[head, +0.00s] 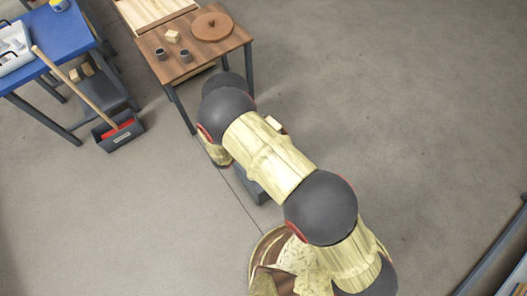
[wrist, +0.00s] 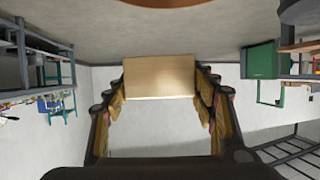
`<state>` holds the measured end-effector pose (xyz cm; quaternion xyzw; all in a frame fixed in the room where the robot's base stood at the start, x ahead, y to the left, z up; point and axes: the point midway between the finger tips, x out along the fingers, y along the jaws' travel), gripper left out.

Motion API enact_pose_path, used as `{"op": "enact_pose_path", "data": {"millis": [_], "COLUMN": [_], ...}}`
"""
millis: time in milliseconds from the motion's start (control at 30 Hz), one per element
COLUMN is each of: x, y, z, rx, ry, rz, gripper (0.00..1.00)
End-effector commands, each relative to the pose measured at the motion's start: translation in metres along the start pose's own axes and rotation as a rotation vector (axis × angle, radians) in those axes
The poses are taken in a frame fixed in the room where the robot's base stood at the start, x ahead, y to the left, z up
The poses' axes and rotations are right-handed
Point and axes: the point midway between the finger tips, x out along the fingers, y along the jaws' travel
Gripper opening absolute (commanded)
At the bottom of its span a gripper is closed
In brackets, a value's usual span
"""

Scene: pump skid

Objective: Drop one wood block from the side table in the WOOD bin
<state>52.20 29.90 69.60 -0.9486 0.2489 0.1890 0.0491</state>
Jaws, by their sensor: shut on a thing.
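My gripper (wrist: 160,84) is shut on a pale wood block (wrist: 160,76), which sits between its fingertips in the wrist view. In the head view my arm hides most of the gripper. A small pale piece (head: 273,122), apparently the held block, shows just past the arm's right side, in front of the side table. The side table (head: 195,66) has a brown wooden top and dark legs. Another small wood block (head: 172,36) lies on it. I cannot make out a bin marked WOOD in either view.
The side table also holds two dark cups (head: 160,54), a round wooden board (head: 212,26) and a pale wooden tray (head: 150,22). Floor at right is clear.

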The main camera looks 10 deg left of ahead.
Motion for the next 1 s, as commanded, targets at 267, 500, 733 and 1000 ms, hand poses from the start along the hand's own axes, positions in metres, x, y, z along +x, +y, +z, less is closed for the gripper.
{"op": "enact_pose_path", "data": {"millis": [267,500,733,1000], "x": [-0.014,-0.005,0.005,0.008], "y": [-0.005,-0.005,-0.005,-0.005], "z": [0.018,0.039,0.062,0.068], "rx": [0.007,0.007,0.008,0.008], "ry": [0.0,0.0,0.0,0.0], "rz": [0.018,0.018,0.018,0.018], "gripper": [0.3,0.3,0.3,0.3]}}
